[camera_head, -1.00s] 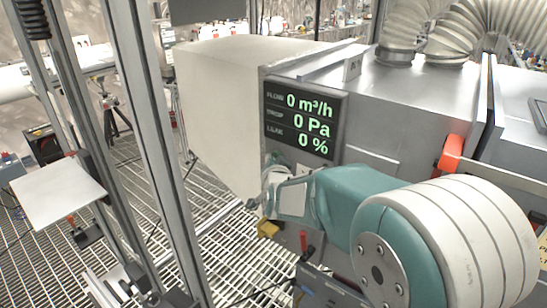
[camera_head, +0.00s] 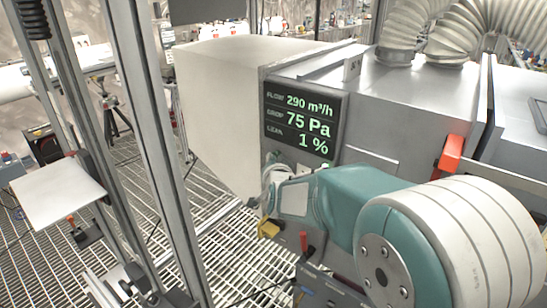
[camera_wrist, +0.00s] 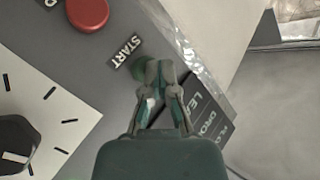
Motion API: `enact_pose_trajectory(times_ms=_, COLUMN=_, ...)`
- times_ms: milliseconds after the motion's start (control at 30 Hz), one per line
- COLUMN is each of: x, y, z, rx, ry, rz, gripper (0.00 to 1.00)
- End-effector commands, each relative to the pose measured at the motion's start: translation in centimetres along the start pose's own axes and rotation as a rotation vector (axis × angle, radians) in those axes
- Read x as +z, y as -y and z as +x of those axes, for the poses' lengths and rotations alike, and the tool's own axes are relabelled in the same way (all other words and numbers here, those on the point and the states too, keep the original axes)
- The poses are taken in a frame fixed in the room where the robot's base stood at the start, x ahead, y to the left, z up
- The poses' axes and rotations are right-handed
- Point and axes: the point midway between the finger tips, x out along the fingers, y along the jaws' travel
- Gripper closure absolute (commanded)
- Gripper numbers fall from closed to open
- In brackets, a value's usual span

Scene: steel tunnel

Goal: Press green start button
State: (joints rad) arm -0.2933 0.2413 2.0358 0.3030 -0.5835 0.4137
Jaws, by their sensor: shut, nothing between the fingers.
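The green start button (camera_wrist: 141,70) is partly visible in the wrist view, beside the START label (camera_wrist: 123,50) on the grey machine panel. My gripper (camera_wrist: 159,68) is shut and empty. Its closed tips lie over the button and hide part of it. I cannot tell whether they touch it. In the head view, the machine's display (camera_head: 302,122) reads 290 m³/h, 75 Pa and 1 %. The button cannot be seen there.
In the wrist view, a red button (camera_wrist: 88,13) lies up and left, and a black dial (camera_wrist: 16,142) lies lower left. Metal posts (camera_head: 172,150) stand left of the machine in the head view, over a grated floor (camera_head: 225,265).

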Motion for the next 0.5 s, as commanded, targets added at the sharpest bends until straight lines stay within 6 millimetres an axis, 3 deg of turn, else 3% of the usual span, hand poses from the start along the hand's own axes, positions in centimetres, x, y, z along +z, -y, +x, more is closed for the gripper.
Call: enact_pose_trajectory(times_ms=500, x=2.1, y=1.9, z=-2.6, rx=-0.001, ry=0.004, rz=-0.002, gripper=1.0)
